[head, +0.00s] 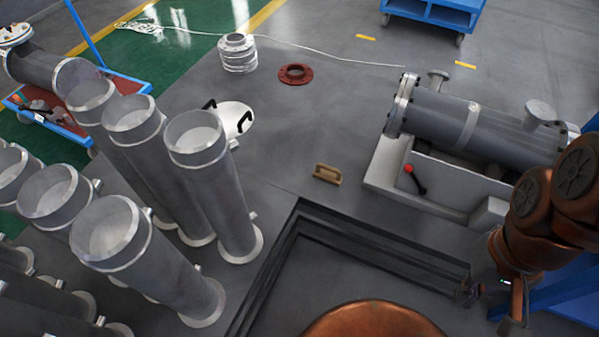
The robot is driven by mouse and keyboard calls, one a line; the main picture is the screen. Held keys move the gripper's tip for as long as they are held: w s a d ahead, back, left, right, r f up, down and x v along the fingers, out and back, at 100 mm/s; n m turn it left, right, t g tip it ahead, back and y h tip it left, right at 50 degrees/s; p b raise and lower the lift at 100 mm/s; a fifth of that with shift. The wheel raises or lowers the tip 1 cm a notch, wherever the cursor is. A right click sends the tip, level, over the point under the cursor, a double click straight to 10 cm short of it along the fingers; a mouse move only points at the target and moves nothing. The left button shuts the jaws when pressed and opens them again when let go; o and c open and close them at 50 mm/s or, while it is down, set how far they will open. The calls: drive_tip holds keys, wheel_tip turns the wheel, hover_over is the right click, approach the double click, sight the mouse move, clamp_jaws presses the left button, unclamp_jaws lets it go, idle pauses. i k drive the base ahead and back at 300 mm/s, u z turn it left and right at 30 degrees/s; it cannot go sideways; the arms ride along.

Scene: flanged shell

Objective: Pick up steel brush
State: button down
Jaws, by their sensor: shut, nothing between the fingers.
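A small tan-brown piece with a raised grip, which looks like the steel brush (327,174), lies on the grey floor near the middle of the head view. Its bristles cannot be made out. My gripper (468,292) shows small and dark at the lower right, below my copper-coloured arm. It is shut and holds nothing. It is well to the right of the brush and nearer to me, apart from it. The arm partly hides the gripper.
Tall grey flanged pipes (213,185) stand at the left. A dark stepped frame (375,240) lies between the brush and me. A flanged shell (465,115) rests on a light stand at the right. A red flange (295,74) lies farther back. The floor around the brush is clear.

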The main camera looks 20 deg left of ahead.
sight(324, 173)
drive_tip(key=u, duration=0.45)
drive_tip(key=k, duration=0.1)
drive_tip(key=u, duration=0.4)
